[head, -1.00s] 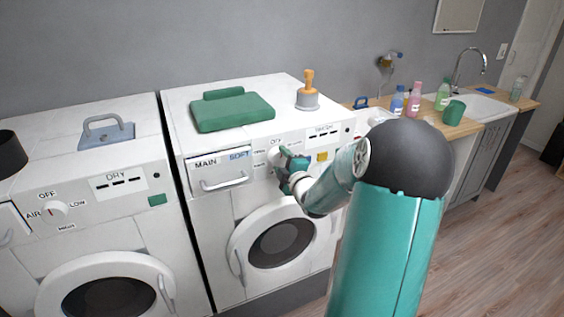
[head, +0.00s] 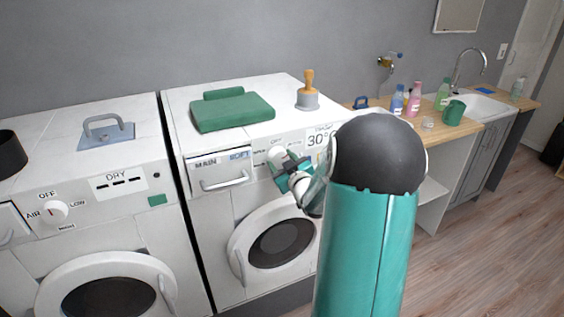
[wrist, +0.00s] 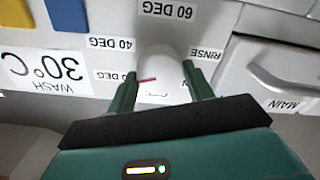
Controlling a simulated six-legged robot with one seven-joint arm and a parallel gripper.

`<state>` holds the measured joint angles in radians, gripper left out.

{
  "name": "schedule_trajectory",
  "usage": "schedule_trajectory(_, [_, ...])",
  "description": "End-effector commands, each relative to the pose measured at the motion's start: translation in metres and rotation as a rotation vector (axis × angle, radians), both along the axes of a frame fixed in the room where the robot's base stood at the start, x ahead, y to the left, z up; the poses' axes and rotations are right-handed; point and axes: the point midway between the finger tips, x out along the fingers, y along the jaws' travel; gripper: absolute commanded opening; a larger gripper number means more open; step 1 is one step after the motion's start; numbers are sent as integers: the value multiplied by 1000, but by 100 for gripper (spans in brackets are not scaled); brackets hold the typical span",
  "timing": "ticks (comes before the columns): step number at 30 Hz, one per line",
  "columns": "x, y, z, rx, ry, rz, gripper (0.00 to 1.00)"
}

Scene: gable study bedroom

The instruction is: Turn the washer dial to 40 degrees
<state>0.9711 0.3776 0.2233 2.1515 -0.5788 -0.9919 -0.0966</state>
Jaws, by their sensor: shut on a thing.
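The washer (head: 232,205) is the right-hand white machine. Its white dial (wrist: 165,72) sits between my gripper's two green fingers in the wrist view, which shows the panel upside down. A red pointer mark on the dial aims left at a partly hidden label beside the left finger. The 40 DEG label (wrist: 110,43) is just above that label, and 60 DEG and RINSE are also readable. The washer display (wrist: 47,68) reads 30°C WASH. My gripper (wrist: 160,88) is shut on the dial. In the head view my gripper (head: 283,166) partly covers the dial.
A drawer (head: 218,174) marked MAIN and SOFT is left of the dial. The dryer (head: 85,235) is at left. Bottles and a sink (head: 480,105) are at right.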

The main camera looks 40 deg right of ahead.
Motion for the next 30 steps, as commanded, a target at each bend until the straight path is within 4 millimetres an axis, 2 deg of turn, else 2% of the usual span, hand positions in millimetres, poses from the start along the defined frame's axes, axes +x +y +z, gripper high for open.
schedule_trajectory(18, [0, 0, 0, 552, -163, 0, 29])
schedule_trajectory(30, [0, 0, 0, 785, -232, 0, 29])
